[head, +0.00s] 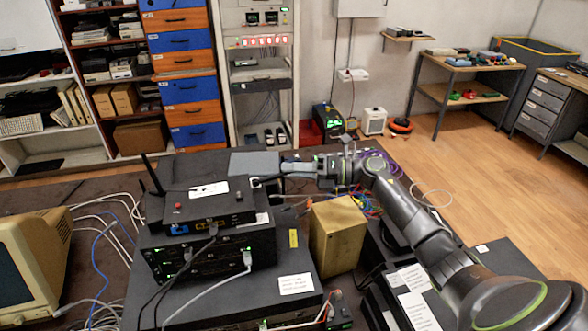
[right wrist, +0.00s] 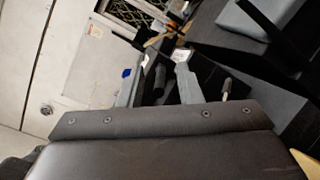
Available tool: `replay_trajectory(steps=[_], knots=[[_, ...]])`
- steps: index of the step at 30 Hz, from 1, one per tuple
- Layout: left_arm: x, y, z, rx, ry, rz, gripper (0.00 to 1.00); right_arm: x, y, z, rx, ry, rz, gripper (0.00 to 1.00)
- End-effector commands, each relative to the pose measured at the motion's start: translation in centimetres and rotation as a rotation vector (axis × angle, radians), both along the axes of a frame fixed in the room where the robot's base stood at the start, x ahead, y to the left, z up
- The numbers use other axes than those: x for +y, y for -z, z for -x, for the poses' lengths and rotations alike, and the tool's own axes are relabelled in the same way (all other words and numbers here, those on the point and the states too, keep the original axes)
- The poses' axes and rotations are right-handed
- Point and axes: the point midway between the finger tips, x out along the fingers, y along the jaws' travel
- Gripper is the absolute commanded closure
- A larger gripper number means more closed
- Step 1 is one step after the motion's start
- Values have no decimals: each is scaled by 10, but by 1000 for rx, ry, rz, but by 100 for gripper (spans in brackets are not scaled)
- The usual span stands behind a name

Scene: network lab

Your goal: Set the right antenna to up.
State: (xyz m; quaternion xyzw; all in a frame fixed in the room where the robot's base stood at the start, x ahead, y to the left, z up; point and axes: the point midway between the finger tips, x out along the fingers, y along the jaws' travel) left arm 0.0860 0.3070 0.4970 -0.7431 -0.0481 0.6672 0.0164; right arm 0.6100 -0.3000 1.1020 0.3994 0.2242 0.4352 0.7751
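The black router (head: 205,208) lies on top of a stack of dark network boxes in the head view. Its left antenna (head: 153,174) stands up at the back left corner, leaning slightly left. I cannot make out the right antenna clearly; my right gripper (head: 255,182) is close beside the router's right back corner. In the right wrist view, my right gripper's two grey fingers (right wrist: 155,72) are apart, with dark shapes beyond and between them. I cannot tell whether one of these is the antenna. No grip on anything shows. My left gripper is not in view.
A cardboard-coloured box (head: 337,235) stands right of the stack, under my right arm. Cables (head: 215,250) hang from the front of the stack. An old beige monitor (head: 30,255) stands at the left. Coloured wires lie behind the box.

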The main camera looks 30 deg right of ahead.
Motion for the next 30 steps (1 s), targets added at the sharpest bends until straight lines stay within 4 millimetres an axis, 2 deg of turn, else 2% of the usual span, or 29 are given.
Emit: replay_trajectory(steps=[2,9,22,30], knots=[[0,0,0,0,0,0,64,0,0,0,0,0,0,68],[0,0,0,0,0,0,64,0,0,0,0,0,0,99],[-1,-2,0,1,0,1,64,0,-2,0,3,0,10,100],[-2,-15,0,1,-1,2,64,0,-14,1,27,-1,113,100]])
